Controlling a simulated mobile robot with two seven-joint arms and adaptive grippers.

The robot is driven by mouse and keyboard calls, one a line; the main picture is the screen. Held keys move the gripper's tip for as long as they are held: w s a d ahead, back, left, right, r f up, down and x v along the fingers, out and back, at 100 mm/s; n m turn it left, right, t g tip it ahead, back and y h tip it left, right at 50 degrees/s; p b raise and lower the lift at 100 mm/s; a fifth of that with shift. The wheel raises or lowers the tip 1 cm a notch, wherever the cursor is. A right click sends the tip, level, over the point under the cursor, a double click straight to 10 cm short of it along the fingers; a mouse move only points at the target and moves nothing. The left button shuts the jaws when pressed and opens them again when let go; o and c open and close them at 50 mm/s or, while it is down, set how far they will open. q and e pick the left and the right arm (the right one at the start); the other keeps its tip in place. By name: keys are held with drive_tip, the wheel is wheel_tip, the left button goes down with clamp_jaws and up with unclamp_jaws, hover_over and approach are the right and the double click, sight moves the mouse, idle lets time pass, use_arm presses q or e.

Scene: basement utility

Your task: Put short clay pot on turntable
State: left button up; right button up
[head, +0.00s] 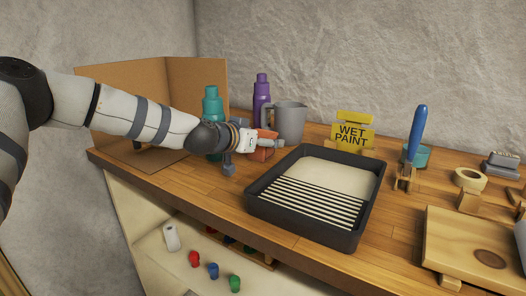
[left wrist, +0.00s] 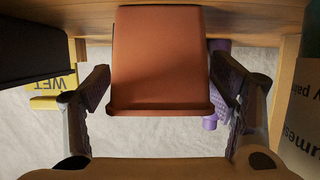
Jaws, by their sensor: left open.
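The short clay pot (head: 265,153), orange-brown, stands on the wooden workbench between the teal bottle and the black paint tray, partly hidden by my left gripper (head: 250,153). In the left wrist view the clay pot (left wrist: 160,60) fills the space between the two fingers, which are open on either side of it. A narrow gap shows near the left finger; contact at the right finger cannot be told. I cannot clearly make out the turntable; a small dark part (head: 137,146) shows under my arm inside the cardboard screen. My right gripper is not in view.
The cardboard screen (head: 183,92) stands at the left. A teal bottle (head: 212,105), purple bottle (head: 262,88) and grey jug (head: 291,122) crowd the pot. The paint tray (head: 302,235) lies right, before a yellow sign (head: 353,131). A wooden board (head: 455,245) is far right.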

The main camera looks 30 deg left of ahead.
use_arm(q)
drive_tip(key=shift+s+r, duration=0.1)
drive_tip(key=shift+r, duration=0.2)
drive_tip(key=shift+c, duration=0.9)
drive_tip(key=c, duration=1.3)
